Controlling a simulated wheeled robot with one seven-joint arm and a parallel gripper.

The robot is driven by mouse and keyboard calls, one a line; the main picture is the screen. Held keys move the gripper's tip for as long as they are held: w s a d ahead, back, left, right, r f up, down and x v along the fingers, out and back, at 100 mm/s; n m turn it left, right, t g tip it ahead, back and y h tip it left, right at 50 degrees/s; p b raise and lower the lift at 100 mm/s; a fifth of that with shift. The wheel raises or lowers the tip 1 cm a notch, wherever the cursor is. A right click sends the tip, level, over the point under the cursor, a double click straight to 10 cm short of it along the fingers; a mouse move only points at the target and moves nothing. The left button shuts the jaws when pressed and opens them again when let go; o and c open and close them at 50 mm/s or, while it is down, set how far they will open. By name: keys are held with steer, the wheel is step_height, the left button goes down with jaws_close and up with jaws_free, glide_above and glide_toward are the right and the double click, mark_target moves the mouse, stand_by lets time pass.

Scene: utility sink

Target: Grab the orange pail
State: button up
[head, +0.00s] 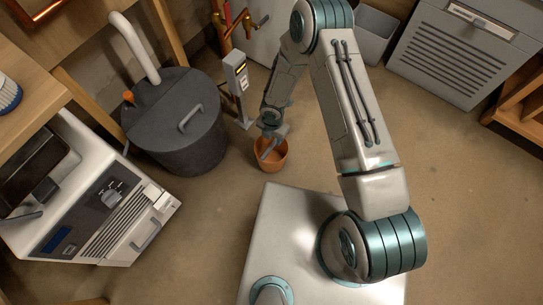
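The orange pail (275,162) stands upright on the floor in the middle of the head view, just beyond my base. My gripper (269,146) points down over the pail, and its end overlaps the pail's opening in the picture. The fingers are small and partly hidden by the arm and the pail, so I cannot tell whether they are open or shut, or whether they touch the rim.
A dark lidded barrel (180,125) with a white pipe stands left of the pail. A grey post-like device (237,77) stands behind it. A white machine (100,200) is at left; a grey vented cabinet (462,50) is at back right. Floor right of my arm is clear.

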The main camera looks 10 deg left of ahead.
mark_target(271, 146)
step_height(271, 146, down, 4)
steer(key=shift+f+b, duration=0.15)
steer(key=shift+b, duration=0.35)
steer(key=f+b, duration=0.1)
steer(key=f, duration=0.2)
steer(key=f+b, duration=0.1)
steer(key=f, duration=0.1)
steer(key=shift+a+f+b, duration=0.1)
steer(key=shift+a+b, duration=0.2)
jaws_close()
